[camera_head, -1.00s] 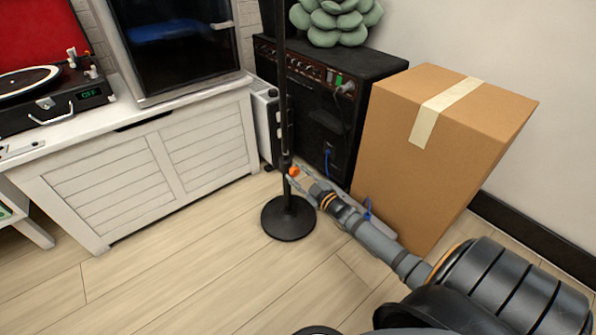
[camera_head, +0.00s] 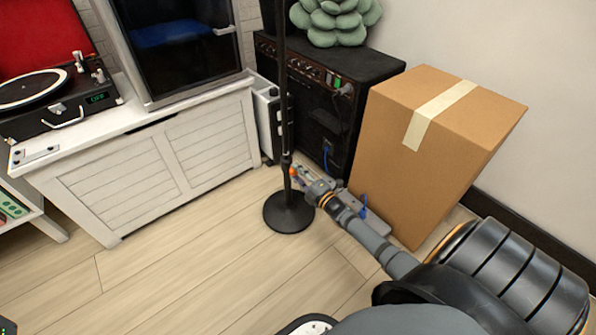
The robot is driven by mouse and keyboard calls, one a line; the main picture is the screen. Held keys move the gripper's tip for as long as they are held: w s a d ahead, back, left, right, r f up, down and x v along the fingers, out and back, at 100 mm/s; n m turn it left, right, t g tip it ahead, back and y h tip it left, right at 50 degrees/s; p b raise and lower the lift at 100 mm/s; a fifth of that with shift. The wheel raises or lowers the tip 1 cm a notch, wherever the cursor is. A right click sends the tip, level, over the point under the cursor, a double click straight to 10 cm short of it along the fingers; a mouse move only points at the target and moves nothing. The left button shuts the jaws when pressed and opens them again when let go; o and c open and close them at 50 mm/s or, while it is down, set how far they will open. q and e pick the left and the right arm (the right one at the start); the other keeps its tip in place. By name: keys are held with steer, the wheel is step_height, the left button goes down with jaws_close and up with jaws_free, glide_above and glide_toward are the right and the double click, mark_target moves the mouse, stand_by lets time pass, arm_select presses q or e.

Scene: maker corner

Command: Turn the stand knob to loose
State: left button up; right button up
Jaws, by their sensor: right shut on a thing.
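The black stand has a thin upright pole (camera_head: 281,90) and a round base (camera_head: 288,213) on the wood floor. Its small orange knob (camera_head: 294,171) sits low on the pole, just above the base, and is partly hidden by the fingers. My right gripper (camera_head: 298,173) reaches in from the lower right and is shut on the knob. The marks that would tell loose from tight are too small to see. My left gripper is not in view.
A cardboard box (camera_head: 408,165) and a black amplifier (camera_head: 318,113) with a green plush succulent (camera_head: 335,20) on top stand right of the pole. A white cabinet (camera_head: 120,190) bears a record player (camera_head: 45,95) at left.

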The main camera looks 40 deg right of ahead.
steer(key=n+p, duration=0.1)
steer(key=n, duration=0.2)
steer(key=shift+n, duration=0.4)
steer(key=n, duration=0.3)
steer(key=shift+n, duration=0.3)
steer(key=n, duration=0.3)
steer(key=shift+n+p, duration=0.3)
steer(key=shift+p, duration=0.05)
steer(key=shift+n, duration=2.1)
steer(key=o, duration=1.2)
steer(key=shift+c, duration=0.2)
